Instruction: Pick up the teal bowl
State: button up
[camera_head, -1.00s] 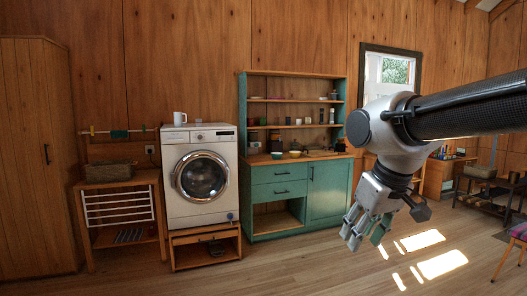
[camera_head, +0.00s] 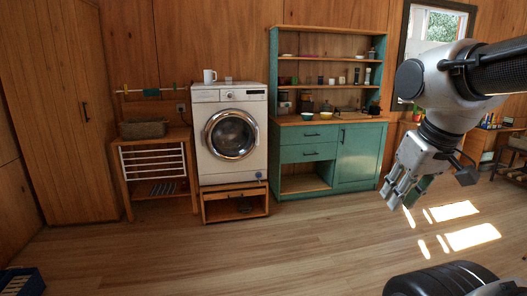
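A small bowl (camera_head: 307,116) that looks teal sits on the wooden counter of the teal cabinet, left of a paler, cream-looking bowl (camera_head: 326,114). Both are small and far off, so their colours are hard to read. My gripper (camera_head: 398,194) hangs at the right, in front of the cabinet and well nearer to me than the bowls. Its fingers point down and look spread, with nothing seen between them.
The teal cabinet (camera_head: 357,158) has shelves above its counter (camera_head: 345,118). A washing machine (camera_head: 229,135) with a white mug (camera_head: 210,76) on top stands to its left. A dark blue crate (camera_head: 22,281) lies at lower left. The middle floor is clear.

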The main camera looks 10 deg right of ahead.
aim_at(307, 117)
jog(key=i+l+z, duration=0.3)
jog(key=i, duration=0.5)
jog(key=i+z, duration=0.25)
jog(key=i, duration=4.25)
